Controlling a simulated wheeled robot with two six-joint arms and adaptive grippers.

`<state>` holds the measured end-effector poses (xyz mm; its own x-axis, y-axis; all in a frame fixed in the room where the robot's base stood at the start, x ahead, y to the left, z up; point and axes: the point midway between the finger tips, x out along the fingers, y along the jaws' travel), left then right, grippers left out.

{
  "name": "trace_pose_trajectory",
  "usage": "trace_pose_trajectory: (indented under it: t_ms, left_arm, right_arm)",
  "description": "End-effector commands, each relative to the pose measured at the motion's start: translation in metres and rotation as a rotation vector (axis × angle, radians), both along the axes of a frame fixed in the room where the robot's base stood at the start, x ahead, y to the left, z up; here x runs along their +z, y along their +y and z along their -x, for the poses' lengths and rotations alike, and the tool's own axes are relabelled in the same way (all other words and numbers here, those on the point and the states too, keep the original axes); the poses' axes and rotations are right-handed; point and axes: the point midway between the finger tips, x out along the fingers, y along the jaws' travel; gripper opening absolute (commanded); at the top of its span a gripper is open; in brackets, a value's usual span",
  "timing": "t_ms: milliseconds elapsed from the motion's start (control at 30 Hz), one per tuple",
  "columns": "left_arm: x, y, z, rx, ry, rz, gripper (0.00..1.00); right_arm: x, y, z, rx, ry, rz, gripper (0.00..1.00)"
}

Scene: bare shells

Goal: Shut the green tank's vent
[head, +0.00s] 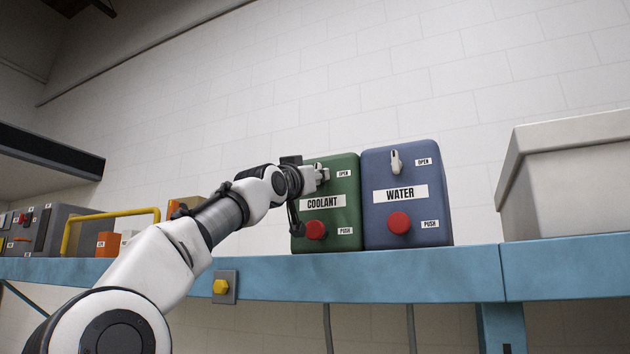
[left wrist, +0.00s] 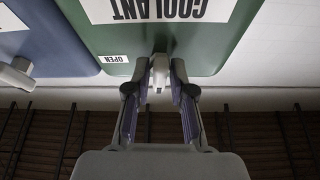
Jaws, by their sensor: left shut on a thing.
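The green tank (head: 345,207), labelled COOLANT, stands on the blue shelf with a red PUSH button (head: 316,230) low on its front. My left gripper (head: 318,174) is at the tank's upper front, beside the OPEN label. In the left wrist view, where the tank (left wrist: 200,45) appears upside down, the gripper's fingers (left wrist: 158,85) are shut on the pale vent handle (left wrist: 159,68). The handle is partly hidden between the fingertips, and I cannot tell exactly how far it is turned. My right gripper is not in view.
A blue WATER tank (head: 430,205) with its own pale handle (head: 396,161) stands close on the right. A pale lidded bin (head: 570,190) is farther right. A yellow bar (head: 110,215) and grey boxes stand left. The blue shelf edge (head: 400,275) runs below.

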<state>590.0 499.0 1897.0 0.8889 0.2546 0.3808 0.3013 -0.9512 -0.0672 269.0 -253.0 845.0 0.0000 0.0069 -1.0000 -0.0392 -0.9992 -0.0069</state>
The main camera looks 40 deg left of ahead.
Motion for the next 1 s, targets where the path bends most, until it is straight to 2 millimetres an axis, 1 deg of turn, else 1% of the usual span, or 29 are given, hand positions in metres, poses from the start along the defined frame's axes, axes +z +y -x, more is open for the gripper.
trace_pose_trajectory:
  t_ms: [33, 100, 433, 467, 500, 833, 1000]
  left_arm:
    - [-0.004, -0.001, 0.0, 0.002, -0.009, 0.022, 0.0]
    - [-0.003, -0.001, 0.0, 0.001, -0.02, 0.056, 0.0]
    - [-0.001, -0.001, 0.0, 0.0, -0.023, 0.08, 0.0]
    - [-0.001, -0.001, 0.0, 0.0, -0.023, 0.08, 0.33]
    - [-0.001, -0.001, 0.0, 0.0, -0.023, 0.08, 0.4]
    - [0.001, -0.001, 0.0, 0.0, -0.023, 0.071, 0.4]
    - [0.004, 0.0, 0.001, -0.002, -0.002, 0.009, 0.4]
  right_arm:
    - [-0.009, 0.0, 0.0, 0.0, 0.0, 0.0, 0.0]
    - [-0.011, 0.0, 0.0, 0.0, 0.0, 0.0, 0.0]
    - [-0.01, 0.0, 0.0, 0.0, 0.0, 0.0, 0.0]
    - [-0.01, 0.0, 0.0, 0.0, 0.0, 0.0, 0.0]
    - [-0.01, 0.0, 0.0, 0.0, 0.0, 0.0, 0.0]
    - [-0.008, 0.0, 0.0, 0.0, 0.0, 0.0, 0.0]
    - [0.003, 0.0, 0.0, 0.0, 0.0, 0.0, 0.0]
